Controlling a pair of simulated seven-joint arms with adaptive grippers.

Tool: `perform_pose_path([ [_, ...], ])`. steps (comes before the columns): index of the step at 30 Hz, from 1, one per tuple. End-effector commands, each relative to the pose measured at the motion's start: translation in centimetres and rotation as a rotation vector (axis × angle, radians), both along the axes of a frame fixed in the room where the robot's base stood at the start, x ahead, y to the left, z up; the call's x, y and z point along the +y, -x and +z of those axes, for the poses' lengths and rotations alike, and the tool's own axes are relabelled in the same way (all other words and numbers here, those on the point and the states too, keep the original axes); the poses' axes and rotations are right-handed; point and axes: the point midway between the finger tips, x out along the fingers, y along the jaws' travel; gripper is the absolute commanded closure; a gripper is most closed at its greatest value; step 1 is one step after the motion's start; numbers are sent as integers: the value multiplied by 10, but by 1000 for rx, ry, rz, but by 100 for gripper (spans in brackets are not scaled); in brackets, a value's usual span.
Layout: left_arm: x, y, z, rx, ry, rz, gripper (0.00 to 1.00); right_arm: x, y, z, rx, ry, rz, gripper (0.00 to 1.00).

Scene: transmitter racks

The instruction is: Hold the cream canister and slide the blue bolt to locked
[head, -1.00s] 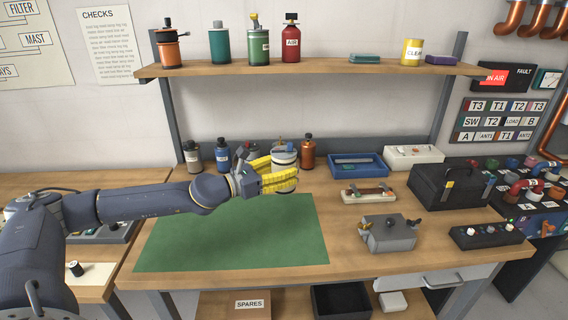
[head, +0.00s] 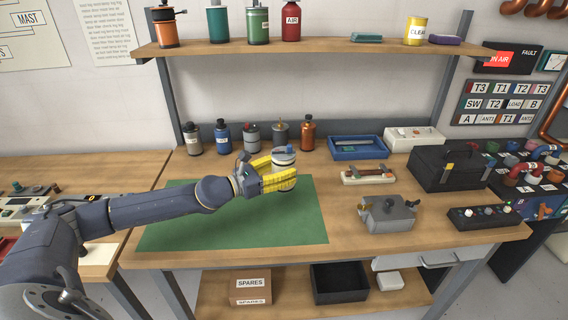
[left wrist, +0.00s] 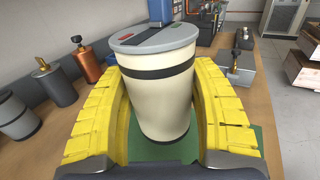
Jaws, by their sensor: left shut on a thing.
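The cream canister (head: 284,160) has a grey lid and dark bands, and stands upright over the far right part of the green mat (head: 200,236). It fills the middle of the left wrist view (left wrist: 158,85). My left gripper (head: 280,175) has its yellow fingers shut around the canister's sides. Whether the bolt is locked cannot be told. My right gripper is not in view.
Several small bottles, including an orange-brown one (head: 308,135), stand behind the canister. To the right are a blue tray (head: 358,154), a grey box with knobs (head: 387,220) and a black toolbox (head: 446,172). The mat's front is clear.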

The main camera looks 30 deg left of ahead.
Motion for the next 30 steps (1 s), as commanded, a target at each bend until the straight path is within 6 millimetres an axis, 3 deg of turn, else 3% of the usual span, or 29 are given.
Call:
perform_pose_path([
  [30, -2, 0, -67, -1, 4, -1, 83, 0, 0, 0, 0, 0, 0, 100],
])
